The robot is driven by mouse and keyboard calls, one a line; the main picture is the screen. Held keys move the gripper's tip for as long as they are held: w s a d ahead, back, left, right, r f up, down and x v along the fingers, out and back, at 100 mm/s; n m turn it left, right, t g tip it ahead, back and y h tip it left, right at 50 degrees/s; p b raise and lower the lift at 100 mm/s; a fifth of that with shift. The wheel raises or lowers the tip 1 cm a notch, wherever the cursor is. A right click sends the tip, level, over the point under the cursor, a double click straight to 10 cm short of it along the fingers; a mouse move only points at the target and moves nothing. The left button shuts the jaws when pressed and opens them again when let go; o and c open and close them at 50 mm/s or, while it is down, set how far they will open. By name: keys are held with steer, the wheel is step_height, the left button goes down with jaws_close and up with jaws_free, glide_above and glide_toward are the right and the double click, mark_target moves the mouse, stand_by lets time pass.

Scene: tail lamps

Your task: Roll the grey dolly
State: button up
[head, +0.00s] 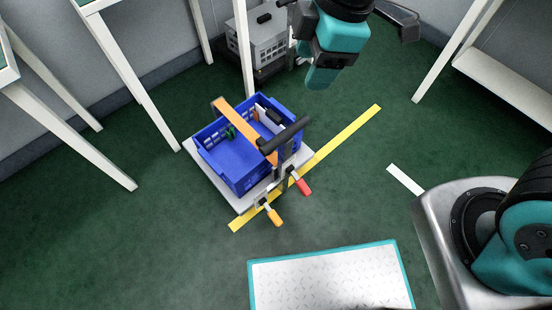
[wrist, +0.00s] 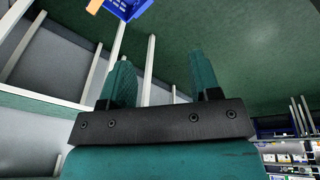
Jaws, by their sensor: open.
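The grey dolly (head: 228,198) stands on the green floor, left of centre in the head view. A blue crate (head: 226,168) sits on it, with an orange strap (head: 243,125) across the top. A black handle bar (head: 285,134) rises at its right side. Two clamps with a red grip (head: 304,187) and an orange grip (head: 274,218) are at its front edge. My gripper (wrist: 163,78) is open and empty in the wrist view, its two teal fingers apart. The blue crate also shows at the top of the wrist view (wrist: 127,8), beyond and apart from the fingers.
A yellow strip (head: 345,136) runs along the dolly's front right side. A second, dark dolly with a grey crate (head: 262,42) stands behind. White table legs (head: 140,88) flank the left. A teal-edged plate (head: 330,278) lies in front. Open floor lies to the left and right.

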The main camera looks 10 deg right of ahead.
mark_target(275, 141)
steer(key=w+a+f+n+b, duration=0.1)
steer(key=f+b, duration=0.3)
steer(key=f, duration=0.6)
steer(key=w+a+f+n+b, duration=0.2)
steer(key=f+b, duration=0.3)
steer(key=f, duration=0.6)
steer(key=w+a+f+n+h+b, duration=0.1)
steer(key=w+a+f+n+b, duration=0.1)
steer(key=f, duration=0.8)
steer(key=shift+w+f+n+t+b, duration=0.4)
steer(key=shift+w+n+b, duration=0.4)
steer(key=shift+b, duration=0.35)
jaws_close()
